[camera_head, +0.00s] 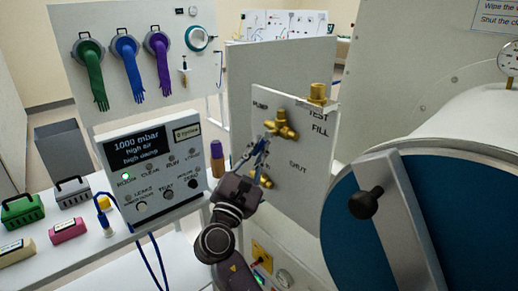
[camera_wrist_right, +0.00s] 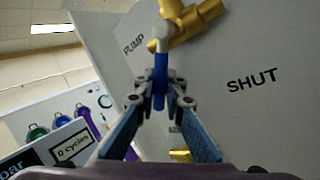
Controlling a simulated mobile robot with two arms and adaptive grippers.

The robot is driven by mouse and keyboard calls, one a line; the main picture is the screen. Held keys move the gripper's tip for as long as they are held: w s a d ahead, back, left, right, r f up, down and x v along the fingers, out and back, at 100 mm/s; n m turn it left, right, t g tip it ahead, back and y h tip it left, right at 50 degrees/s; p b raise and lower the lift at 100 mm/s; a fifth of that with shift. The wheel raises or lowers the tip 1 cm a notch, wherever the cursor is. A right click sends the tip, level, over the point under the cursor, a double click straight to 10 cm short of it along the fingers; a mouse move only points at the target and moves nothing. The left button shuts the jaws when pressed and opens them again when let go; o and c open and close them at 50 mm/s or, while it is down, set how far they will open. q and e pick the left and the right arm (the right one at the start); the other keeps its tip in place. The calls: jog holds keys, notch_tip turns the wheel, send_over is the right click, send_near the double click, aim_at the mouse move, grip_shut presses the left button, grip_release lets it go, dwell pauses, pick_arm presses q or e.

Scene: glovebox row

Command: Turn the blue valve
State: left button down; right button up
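The blue valve is a brass body (camera_head: 283,123) on a pale upright panel (camera_head: 305,185); its brass also shows at the top of the right wrist view (camera_wrist_right: 197,18). Its lever, grey near the body and blue further out (camera_wrist_right: 160,72), hangs downward, between the PUMP label on the left and the SHUT label on the right. My right gripper (camera_head: 263,150) is at the lever. In the right wrist view its fingertips (camera_wrist_right: 160,92) are closed in on both sides of the blue part, which they partly hide. My left gripper is not in view.
Another brass fitting (camera_head: 262,180) sits lower on the panel, partly behind my gripper; a brass port (camera_head: 320,93) is on top. A large blue round door (camera_head: 345,235) with a black knob (camera_head: 366,203) stands close right. A display box (camera_head: 155,165) stands left.

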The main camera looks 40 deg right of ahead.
jog(key=o, duration=0.4)
jog(key=v, duration=0.7)
jog(key=shift+s+a+f, duration=0.15)
jog(key=shift+a, duration=0.05)
